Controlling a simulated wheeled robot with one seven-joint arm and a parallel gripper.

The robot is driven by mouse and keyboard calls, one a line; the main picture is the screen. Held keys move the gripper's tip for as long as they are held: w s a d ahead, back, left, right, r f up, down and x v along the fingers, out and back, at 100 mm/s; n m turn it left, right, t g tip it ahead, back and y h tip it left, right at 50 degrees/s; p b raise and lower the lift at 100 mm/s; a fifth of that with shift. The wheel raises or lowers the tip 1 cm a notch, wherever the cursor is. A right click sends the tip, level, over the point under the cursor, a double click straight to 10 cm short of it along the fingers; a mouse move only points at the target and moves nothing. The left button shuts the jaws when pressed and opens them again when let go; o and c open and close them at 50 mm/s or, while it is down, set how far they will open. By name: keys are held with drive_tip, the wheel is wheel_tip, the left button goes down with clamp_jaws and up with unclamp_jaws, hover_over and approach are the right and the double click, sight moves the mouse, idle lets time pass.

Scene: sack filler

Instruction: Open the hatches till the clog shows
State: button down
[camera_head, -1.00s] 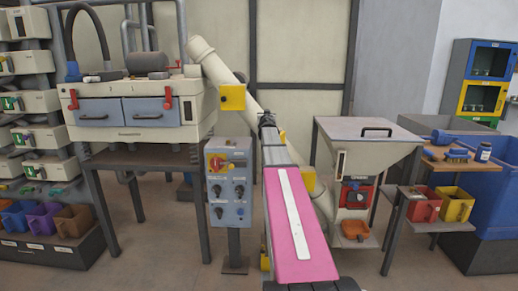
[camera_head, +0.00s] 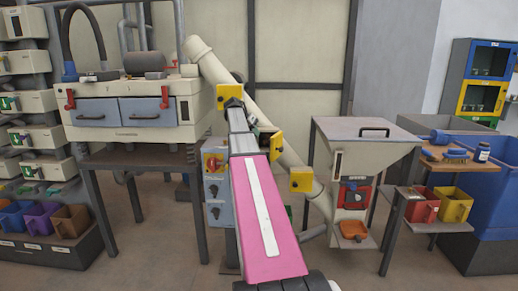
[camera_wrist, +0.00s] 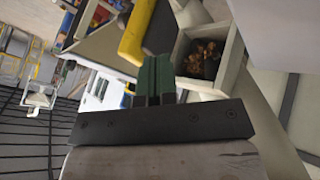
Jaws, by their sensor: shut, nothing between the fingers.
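A cream pipe (camera_head: 205,58) slants down from the bench to the hopper. Three yellow hatch covers sit along it: upper (camera_head: 229,92), middle (camera_head: 276,146) and lower (camera_head: 301,180). My gripper (camera_wrist: 155,66) is shut and empty, its green fingers together. In the head view my arm reaches up to just below the upper cover, hiding part of the pipe. In the wrist view a yellow cover (camera_wrist: 137,32) stands beside a square open hatch frame (camera_wrist: 229,62), right of my fingertips. Brown lumps (camera_wrist: 204,58) show inside. I cannot tell for certain which hatch this is.
A grey control box (camera_head: 216,190) stands behind my arm. The bench with blue drawers (camera_head: 140,110) is at left, the hopper (camera_head: 365,150) at right. A side shelf (camera_head: 455,160) holds small items.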

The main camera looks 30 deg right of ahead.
sight(273, 148)
drive_tip(key=x, duration=0.9)
drive_tip(key=shift+s+f, duration=0.4)
drive_tip(key=shift+f, duration=0.05)
drive_tip(key=shift+a, duration=0.15)
drive_tip(key=shift+s+d+n+t, duration=0.3)
drive_tip(key=shift+s+n, duration=0.2)
drive_tip(key=shift+s, duration=0.2)
drive_tip(key=shift+s+d+n+t, duration=0.2)
drive_tip(key=shift+s+d+n, duration=0.1)
drive_tip(key=shift+s+n, duration=0.3)
drive_tip(key=shift+s+d, duration=0.5)
drive_tip(key=shift+d, duration=0.05)
